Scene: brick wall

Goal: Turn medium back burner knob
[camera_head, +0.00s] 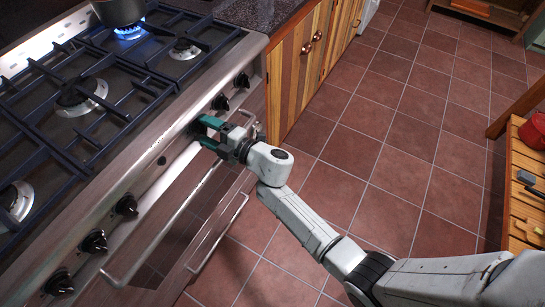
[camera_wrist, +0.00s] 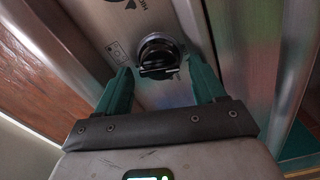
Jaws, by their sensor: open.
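My gripper (camera_head: 205,132) is at the front panel of the stove (camera_head: 160,165) in the head view, its teal fingers pointing at the panel. In the wrist view my gripper (camera_wrist: 163,85) is open, with one finger on each side of a black knob (camera_wrist: 158,55). The knob lies just ahead of and between the fingertips; I cannot tell whether they touch it. In the head view this knob is mostly hidden by the gripper. Other black knobs show along the panel: two farther back (camera_head: 241,80) (camera_head: 220,102) and several nearer (camera_head: 127,205). Printed marks beside the knob are partly legible.
A pot (camera_head: 119,10) stands over a lit blue flame (camera_head: 128,32) at the back. Oven door handles (camera_head: 150,228) stick out below the knobs. Wooden cabinets (camera_head: 298,60) adjoin the stove. Open tiled floor (camera_head: 390,150) lies to the right, with a wooden cart (camera_head: 522,175) at the edge.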

